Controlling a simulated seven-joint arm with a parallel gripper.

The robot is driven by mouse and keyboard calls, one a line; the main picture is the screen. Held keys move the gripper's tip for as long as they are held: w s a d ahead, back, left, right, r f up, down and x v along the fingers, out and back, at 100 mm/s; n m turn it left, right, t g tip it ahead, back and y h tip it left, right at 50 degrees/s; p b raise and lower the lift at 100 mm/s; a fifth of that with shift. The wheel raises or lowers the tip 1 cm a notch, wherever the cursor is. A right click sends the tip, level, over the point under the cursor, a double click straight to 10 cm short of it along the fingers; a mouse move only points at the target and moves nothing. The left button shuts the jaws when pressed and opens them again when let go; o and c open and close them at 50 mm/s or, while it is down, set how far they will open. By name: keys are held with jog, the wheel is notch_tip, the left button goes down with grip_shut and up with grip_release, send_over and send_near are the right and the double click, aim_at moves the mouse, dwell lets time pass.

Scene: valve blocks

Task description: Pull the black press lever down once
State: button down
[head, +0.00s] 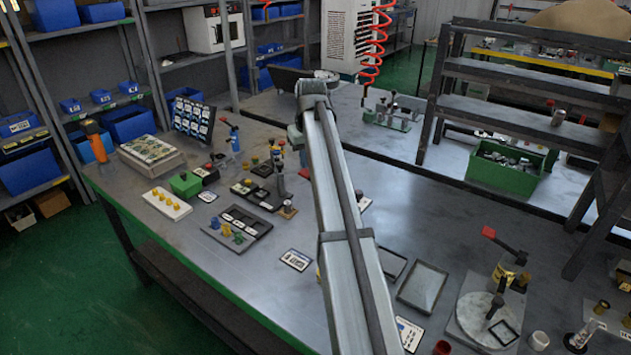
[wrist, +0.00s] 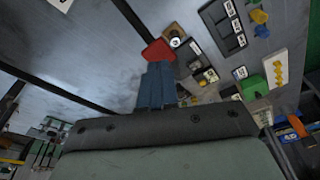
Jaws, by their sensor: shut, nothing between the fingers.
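My gripper (wrist: 157,66) shows in the wrist view as two blue fingers shut together, with nothing between them. A red block-shaped part (wrist: 158,50) lies just beyond the fingertips; I cannot tell whether they touch. In the head view my arm hides most of the gripper. A slim upright device (head: 278,160) with a red part near its top stands left of my arm, behind a small brown plate (head: 288,213). At the right, a black lever (head: 507,244) with a red grip rises from a fixture with a round plate (head: 480,314). I cannot tell which device is the press.
A blue upright tool (head: 235,140), a green box (head: 185,184), a white block with yellow pegs (head: 166,203) and a black tray (head: 236,228) stand on the left. An empty grey tray (head: 422,287) lies right of my arm. Bare tabletop (head: 430,215) shows behind it.

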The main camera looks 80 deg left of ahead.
aim_at(306, 172)
jog(key=shift+d+f, duration=0.1)
jog(key=shift+f, duration=2.05)
jog(key=shift+r, duration=2.2)
